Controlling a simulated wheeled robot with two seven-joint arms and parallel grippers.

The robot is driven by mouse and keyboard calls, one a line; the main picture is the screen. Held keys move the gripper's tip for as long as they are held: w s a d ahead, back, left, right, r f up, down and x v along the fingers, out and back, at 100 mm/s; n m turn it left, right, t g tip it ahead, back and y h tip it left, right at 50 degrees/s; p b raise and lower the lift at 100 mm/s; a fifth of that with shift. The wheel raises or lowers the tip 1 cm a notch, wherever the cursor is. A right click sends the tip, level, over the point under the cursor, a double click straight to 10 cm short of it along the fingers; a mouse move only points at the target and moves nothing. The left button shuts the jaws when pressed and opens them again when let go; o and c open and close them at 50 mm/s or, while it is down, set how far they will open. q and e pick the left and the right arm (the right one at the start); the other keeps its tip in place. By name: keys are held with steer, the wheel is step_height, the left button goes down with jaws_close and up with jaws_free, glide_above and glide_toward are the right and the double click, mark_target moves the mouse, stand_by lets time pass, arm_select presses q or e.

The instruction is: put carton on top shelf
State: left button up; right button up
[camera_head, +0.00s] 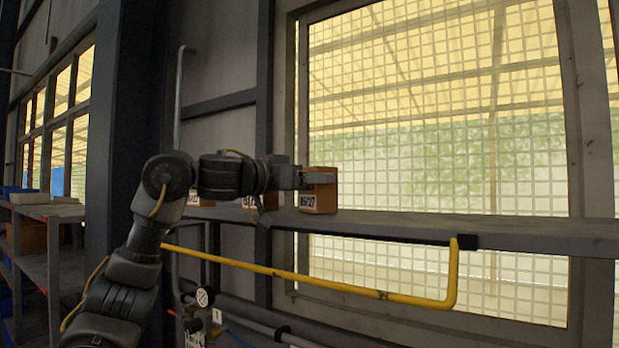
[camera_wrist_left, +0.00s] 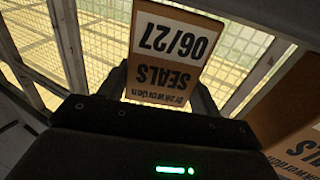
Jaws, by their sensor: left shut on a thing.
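A small brown carton (camera_head: 319,192) marked 06/27 is at the grey shelf (camera_head: 450,230) in front of the window. My left gripper (camera_head: 318,178) is shut on this carton, reaching it from the left. In the left wrist view the carton (camera_wrist_left: 172,55) sits between the two fingers, with its SEALS label upside down. I cannot tell whether its base touches the shelf. A second carton (camera_head: 262,202) stands just left of it, partly hidden by my arm. A carton with a similar label (camera_wrist_left: 292,110) shows at the right of the wrist view. My right gripper is out of view.
A yellow pipe (camera_head: 330,284) runs below the shelf and bends up at its right end. A gauge (camera_head: 205,297) and valves sit at lower left. The shelf is clear right of the held carton. A grey rack (camera_head: 50,212) stands at far left.

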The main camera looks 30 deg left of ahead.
arm_select(q)
steer(key=shift+w+d+f, duration=0.1)
steer(key=shift+d+f, duration=0.1)
steer(key=o, duration=1.2)
steer(key=shift+a, duration=0.15)
steer(key=shift+r, duration=0.1)
